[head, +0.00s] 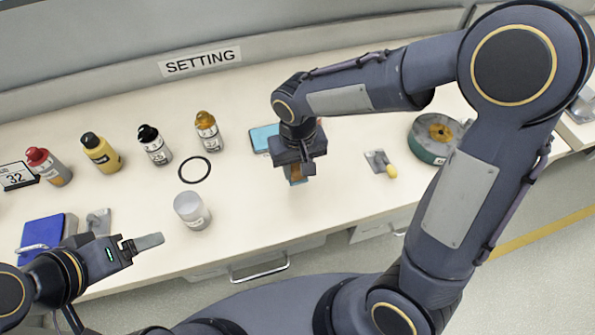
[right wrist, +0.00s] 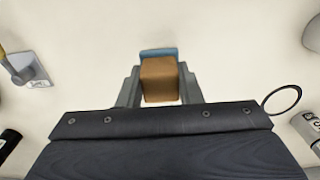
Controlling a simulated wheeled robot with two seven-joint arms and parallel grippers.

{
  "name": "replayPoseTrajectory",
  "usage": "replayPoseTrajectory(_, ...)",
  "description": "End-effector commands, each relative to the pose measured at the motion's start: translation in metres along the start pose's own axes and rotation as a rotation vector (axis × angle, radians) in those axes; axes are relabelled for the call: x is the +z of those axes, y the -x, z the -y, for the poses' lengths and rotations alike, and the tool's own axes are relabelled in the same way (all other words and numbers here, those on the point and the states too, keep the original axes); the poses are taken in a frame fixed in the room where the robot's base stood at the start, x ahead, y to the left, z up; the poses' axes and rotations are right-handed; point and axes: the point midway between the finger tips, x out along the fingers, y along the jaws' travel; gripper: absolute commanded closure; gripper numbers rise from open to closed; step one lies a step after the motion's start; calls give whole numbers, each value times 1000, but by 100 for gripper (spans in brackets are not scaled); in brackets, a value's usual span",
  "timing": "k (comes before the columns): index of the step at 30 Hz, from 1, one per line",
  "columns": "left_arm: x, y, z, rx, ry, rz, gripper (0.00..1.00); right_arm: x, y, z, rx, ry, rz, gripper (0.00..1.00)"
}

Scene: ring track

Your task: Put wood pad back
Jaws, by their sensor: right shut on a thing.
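The wood pad (right wrist: 162,80) is a brown block with a blue part along its far edge in the right wrist view. My right gripper (right wrist: 158,88) is shut on it, one grey finger on each side. In the head view the pad (head: 296,172) hangs below my right gripper (head: 297,170), over the white table; its exact height is unclear. A flat light-blue piece (head: 264,137) lies on the table just behind the right gripper, partly hidden by it. My left gripper (head: 140,245) is at the lower left, away from the pad; its finger gap does not show.
Several bottles stand at the left, with a black ring (head: 194,170) and a grey-white jar (head: 192,210) nearer the middle. A small grey tool (head: 380,162) and a green round container (head: 435,137) are at the right. Table (head: 250,215) is clear between jar and right gripper.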

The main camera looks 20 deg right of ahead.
Motion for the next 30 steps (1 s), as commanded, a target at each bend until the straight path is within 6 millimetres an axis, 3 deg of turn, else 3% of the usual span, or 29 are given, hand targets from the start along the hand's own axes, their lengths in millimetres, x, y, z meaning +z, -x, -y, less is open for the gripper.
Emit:
replayPoseTrajectory(6, 0, 0, 0, 0, 0, 0, 23, -12, -18, -5, 2, 1, 3, 89)
replayPoseTrajectory(12, 1, -2, 1, 0, 0, 0, 23, -10, -43, -4, 1, 1, 1, 89)
replayPoseTrajectory(24, 3, -6, 3, 0, 0, 0, 23, -10, -49, -4, 0, 1, -1, 89)
replayPoseTrajectory(25, 3, -5, 2, 0, 0, 0, 23, -10, -49, -4, 0, 1, -1, 67)
replayPoseTrajectory(30, 2, -4, 2, 0, 0, 0, 23, -10, -47, -4, 0, 1, -1, 46)
